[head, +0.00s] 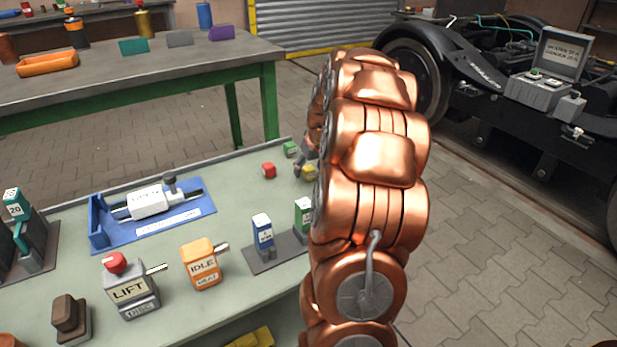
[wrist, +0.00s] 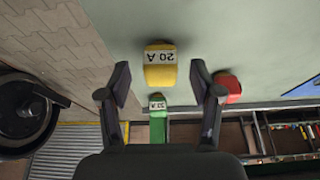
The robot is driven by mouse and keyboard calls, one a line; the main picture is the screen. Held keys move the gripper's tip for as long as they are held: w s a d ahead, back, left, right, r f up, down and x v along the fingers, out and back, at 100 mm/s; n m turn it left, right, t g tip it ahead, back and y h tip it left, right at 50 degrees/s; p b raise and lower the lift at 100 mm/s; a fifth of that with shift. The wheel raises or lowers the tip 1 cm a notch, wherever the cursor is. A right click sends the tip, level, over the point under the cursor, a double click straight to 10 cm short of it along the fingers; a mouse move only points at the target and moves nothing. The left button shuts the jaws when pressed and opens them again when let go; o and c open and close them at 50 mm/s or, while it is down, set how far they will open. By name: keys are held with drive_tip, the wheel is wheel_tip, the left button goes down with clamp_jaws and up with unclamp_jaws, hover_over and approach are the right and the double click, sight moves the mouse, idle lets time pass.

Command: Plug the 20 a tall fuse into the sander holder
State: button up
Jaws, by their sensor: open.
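A yellow fuse marked 20 A (wrist: 160,75) lies on the bench between and just beyond the open fingers of my gripper (wrist: 160,82) in the wrist view. The fingers look apart from it and hold nothing. In the head view the yellow fuse (head: 310,171) shows beside my arm, which hides most of my gripper. An open-lidded grey box (head: 538,92) sits on the bogie at upper right. Its lid (head: 566,55) carries small text that seems to include SANDER. Which holder is the sander's I cannot tell.
A green fuse (wrist: 158,105) and a red fuse (wrist: 228,86) lie close to the yellow one. The bench also bears a blue fixture (head: 165,215), a LIFT block (head: 130,290), an orange IDLE block (head: 202,265) and upright blocks on stands. Paved floor separates bench and bogie.

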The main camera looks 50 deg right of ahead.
drive_tip(key=shift+x, duration=0.95)
drive_tip(key=shift+a, duration=0.1)
drive_tip(key=c, duration=1.1)
drive_tip(key=shift+c, duration=0.2)
drive_tip(key=shift+s+r+p, duration=0.1)
drive_tip(key=shift+r+p, duration=0.75)
drive_tip(key=shift+r, duration=1.15)
drive_tip(key=s+d+r+p, duration=0.1)
drive_tip(key=s+d+p, duration=0.1)
drive_tip(key=s, duration=1.3)
drive_tip(key=shift+s+d+p, duration=0.3)
drive_tip(key=shift+d+p, duration=0.05)
drive_tip(key=shift+p, duration=0.1)
